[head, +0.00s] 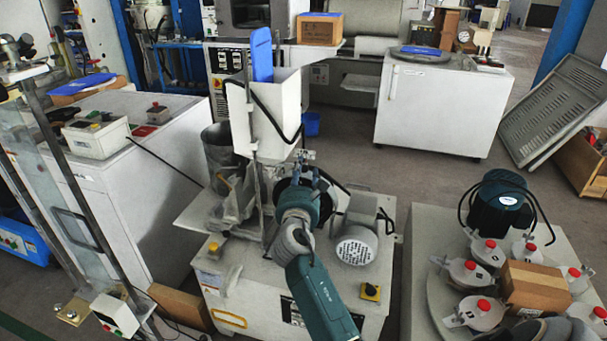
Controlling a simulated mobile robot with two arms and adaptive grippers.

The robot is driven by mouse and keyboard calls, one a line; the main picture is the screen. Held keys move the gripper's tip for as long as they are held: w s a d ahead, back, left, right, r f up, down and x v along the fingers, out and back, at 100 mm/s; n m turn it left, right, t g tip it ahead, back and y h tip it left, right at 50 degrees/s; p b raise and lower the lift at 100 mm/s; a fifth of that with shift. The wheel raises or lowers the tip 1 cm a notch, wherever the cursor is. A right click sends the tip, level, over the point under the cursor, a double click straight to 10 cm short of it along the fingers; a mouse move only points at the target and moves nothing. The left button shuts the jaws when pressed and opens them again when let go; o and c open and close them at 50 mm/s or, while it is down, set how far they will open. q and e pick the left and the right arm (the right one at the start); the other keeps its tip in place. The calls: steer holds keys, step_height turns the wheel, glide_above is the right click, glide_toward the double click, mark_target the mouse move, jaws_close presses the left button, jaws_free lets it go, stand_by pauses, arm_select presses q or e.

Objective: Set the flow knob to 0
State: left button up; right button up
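My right gripper (305,172) reaches up from the bottom centre in the head view, over the grey machine (222,290) with a white tank (285,105). Its two narrow fingers point away from me and look apart. Their tips are near small metal fittings (304,155) below the tank. I cannot tell whether they touch or hold anything there. I cannot make out the flow knob or its setting; the gripper and arm cover part of this area. My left gripper is not in view.
A motor (356,243) sits right of the gripper and a metal cylinder (219,155) to its left. A glass-panelled frame (40,190) stands at left.

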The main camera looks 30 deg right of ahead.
jaws_close()
steer(key=shift+w+a, duration=0.95)
steer(key=shift+w, duration=0.15)
steer(key=shift+c, duration=1.7)
jaws_free()
steer(key=shift+r, duration=0.1)
steer(key=o, duration=0.4)
